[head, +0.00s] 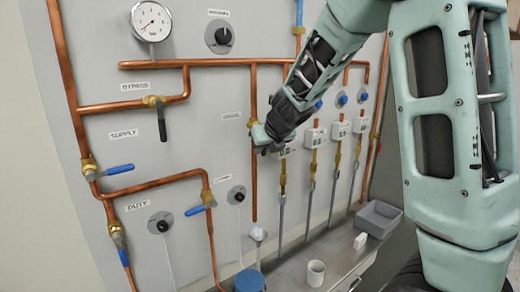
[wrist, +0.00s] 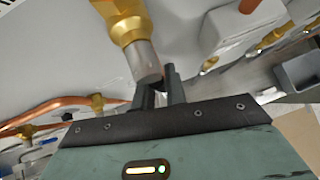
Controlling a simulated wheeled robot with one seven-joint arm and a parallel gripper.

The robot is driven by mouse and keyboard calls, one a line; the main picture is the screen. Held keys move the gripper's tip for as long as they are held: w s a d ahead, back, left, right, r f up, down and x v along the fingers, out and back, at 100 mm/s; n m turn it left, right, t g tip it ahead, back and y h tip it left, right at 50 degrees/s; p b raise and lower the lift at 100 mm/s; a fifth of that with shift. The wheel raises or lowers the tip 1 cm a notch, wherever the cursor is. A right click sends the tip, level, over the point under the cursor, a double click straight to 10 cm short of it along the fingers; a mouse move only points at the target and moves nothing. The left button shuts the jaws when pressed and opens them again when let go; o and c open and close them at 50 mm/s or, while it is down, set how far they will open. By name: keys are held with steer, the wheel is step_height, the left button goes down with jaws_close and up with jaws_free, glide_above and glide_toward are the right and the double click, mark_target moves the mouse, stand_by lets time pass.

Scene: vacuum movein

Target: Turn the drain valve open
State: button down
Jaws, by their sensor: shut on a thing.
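The drain valve is a brass fitting (head: 252,107) on a vertical copper pipe in the middle of the wall panel, beside a small label that seems to read "DRAIN". My gripper (head: 262,138) is at this valve, just below the brass body, and partly covers it. In the wrist view, the brass body (wrist: 125,25) carries a grey metal part (wrist: 146,62), which looks like its handle. The dark fingers of my gripper (wrist: 158,88) are closed at the lower end of this grey part. The exact grip and the handle's full angle are partly hidden.
A bypass valve with a dark lever (head: 161,122) and a supply valve with a blue lever (head: 118,170) are to the left. White boxes on pipes (head: 314,138) stand close on the right. A mug (head: 316,272) and a grey bin (head: 379,218) are on the bench below.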

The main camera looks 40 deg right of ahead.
steer(key=c, duration=1.4)
jaws_free()
steer(key=shift+c, duration=0.2)
steer(key=p+v, duration=0.4)
steer(key=v, duration=0.3)
steer(key=shift+s+r+p, duration=0.15)
steer(key=shift+s+p, duration=0.1)
steer(key=shift+p, duration=0.05)
